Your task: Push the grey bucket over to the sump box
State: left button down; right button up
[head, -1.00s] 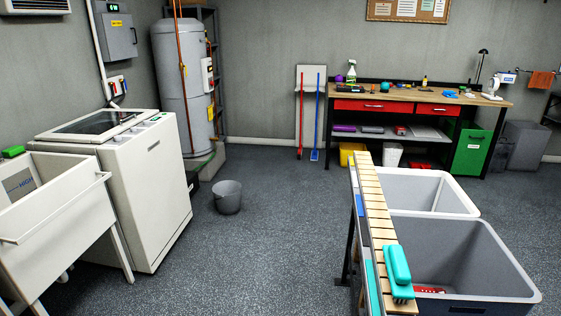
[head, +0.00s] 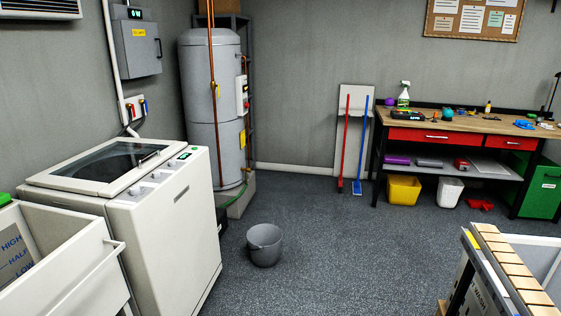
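The grey bucket (head: 265,245) stands upright on the speckled floor, right of the white washing machine (head: 165,215) and in front of the grey water tank (head: 212,110). Its handle hangs down on the near side. No box in view is clearly marked as the sump box. A low dark box (head: 221,220) sits against the tank's plinth, partly hidden behind the washing machine; I cannot tell what it is. Neither of my grippers is in view, and nothing of mine touches the bucket.
The floor (head: 330,265) around the bucket is clear to the right and front. A white sink (head: 75,270) stands at near left. A slatted bench (head: 500,262) is at near right. A workbench (head: 450,128) and a red broom (head: 343,145) stand along the back wall.

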aim_at(264, 240)
jog(key=i+z, duration=0.25)
jog(key=i, duration=1.45)
